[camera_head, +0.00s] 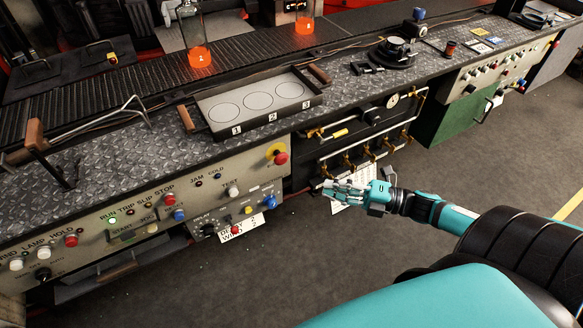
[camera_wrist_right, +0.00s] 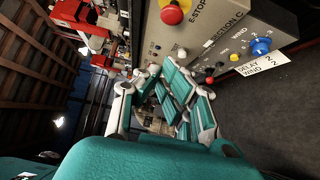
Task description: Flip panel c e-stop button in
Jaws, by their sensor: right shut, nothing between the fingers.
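The panel C e-stop button (camera_head: 280,157) is a red mushroom knob on a yellow ring, at the upper right end of the beige control panel (camera_head: 130,207). In the right wrist view the red e-stop knob (camera_wrist_right: 172,13) is at the top, beside the printed words "E-STOP" and "SECTION C". My right gripper (camera_head: 330,187) is shut and empty, to the right of the button and a little lower, apart from it in the head view. Whether the button is pressed in or out cannot be told. My left gripper is not in view.
A smaller box with a blue knob (camera_head: 269,201) and paper label sits below the e-stop. Brass pipes (camera_head: 370,154) lie behind my right gripper. A tray with three numbered circles (camera_head: 205,133) rests on the metal bench above. Open floor (camera_head: 480,150) lies to the right.

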